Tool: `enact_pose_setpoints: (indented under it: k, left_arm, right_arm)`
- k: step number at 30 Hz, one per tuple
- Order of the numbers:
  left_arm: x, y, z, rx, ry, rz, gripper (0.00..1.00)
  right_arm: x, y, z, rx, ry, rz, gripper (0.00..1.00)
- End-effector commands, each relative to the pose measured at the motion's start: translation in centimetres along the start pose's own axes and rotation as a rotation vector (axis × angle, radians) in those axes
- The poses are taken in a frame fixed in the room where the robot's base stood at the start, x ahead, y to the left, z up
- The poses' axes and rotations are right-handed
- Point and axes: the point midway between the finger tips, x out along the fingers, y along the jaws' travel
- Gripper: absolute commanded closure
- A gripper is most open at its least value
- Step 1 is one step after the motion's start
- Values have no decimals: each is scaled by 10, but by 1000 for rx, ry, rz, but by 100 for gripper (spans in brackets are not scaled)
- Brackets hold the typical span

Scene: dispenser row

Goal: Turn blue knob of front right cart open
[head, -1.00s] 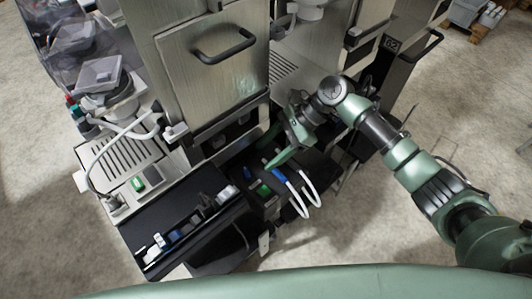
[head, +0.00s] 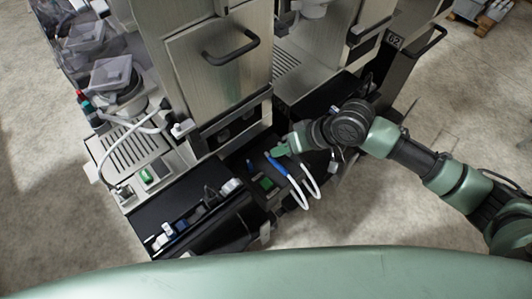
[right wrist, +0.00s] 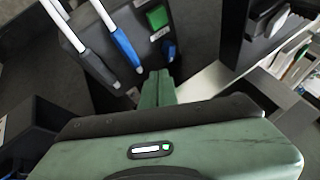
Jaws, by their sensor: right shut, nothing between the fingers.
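A dark cart (head: 236,161) sits at the front right, below the tall metal machine. A small blue knob (head: 250,166) is on it, beside a green block (head: 266,183). In the right wrist view the blue knob (right wrist: 169,49) is just beyond my fingertips, with the green block (right wrist: 157,16) further off. My right gripper (head: 279,150) is over the cart, right of the knob. In the right wrist view its fingers (right wrist: 157,78) are together and empty, close to the knob; I cannot tell if they touch it. My left gripper is not in view.
A blue-ended white hose (head: 290,183) and a grey-ended one (head: 305,178) loop close to my right gripper. A black tray (head: 205,233) with small parts stands at front left. The metal machine (head: 215,85) rises behind.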

Motion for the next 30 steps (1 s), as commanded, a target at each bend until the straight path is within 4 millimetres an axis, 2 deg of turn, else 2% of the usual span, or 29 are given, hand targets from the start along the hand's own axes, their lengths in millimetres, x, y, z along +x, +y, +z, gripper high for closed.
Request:
enact_pose_setpoints:
  k: [15, 21, 30]
  left_arm:
    - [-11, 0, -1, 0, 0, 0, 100]
    - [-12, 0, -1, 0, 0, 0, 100]
    - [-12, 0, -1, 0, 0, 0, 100]
  right_arm:
    - [82, -1, 0, 5, -3, -1, 100]
    - [96, 0, 0, 3, -2, 0, 100]
    - [96, 0, 0, 4, -2, 0, 100]
